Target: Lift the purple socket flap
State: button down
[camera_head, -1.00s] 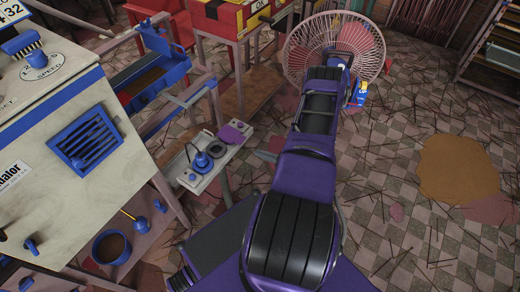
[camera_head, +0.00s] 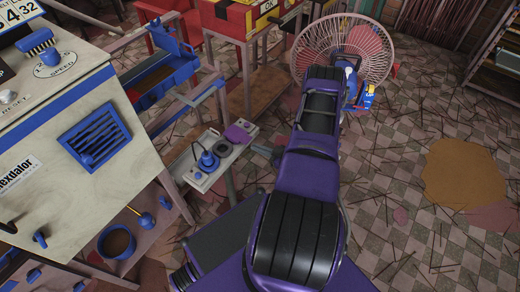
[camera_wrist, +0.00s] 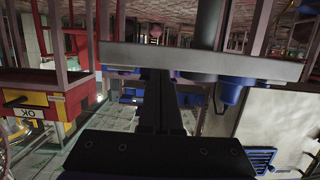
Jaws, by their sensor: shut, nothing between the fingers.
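The purple socket flap (camera_head: 240,133) sits at the far right end of a pale narrow socket board (camera_head: 196,180). A black round socket (camera_head: 223,150) and a blue plug (camera_head: 207,162) are beside it. My gripper (camera_head: 262,151) shows partly, right of the board and half hidden by my arm. The wrist view is upside down. There my shut, empty gripper (camera_wrist: 160,76) reaches to the board's edge (camera_wrist: 205,62), with the blue plug (camera_wrist: 230,92) to its right. A small purplish part (camera_wrist: 122,72) shows left of the fingers. I cannot tell whether they touch the flap.
The machine with a blue grille (camera_head: 95,137) stands left of the board. A blue tray rack (camera_head: 160,75) and a red-yellow box (camera_head: 235,14) are behind. A caged fan (camera_head: 343,48) stands beyond my arm. The tiled floor at right is littered with sticks.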

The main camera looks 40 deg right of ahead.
aim_at(251, 138)
jog(key=shift+w, duration=0.1)
jog(key=w, duration=0.1)
jog(key=w+a, duration=0.1)
jog(key=shift+w+r+b, duration=0.25)
jog(key=shift+w+b, duration=0.1)
jog(key=shift+b, duration=0.05)
jog(key=shift+r, duration=0.1)
dwell(0.4)
notch_tip(251, 138, up, 3)
jog(key=shift+r+p, duration=0.15)
jog(key=shift+p, duration=0.85)
jog(key=shift+r, duration=0.15)
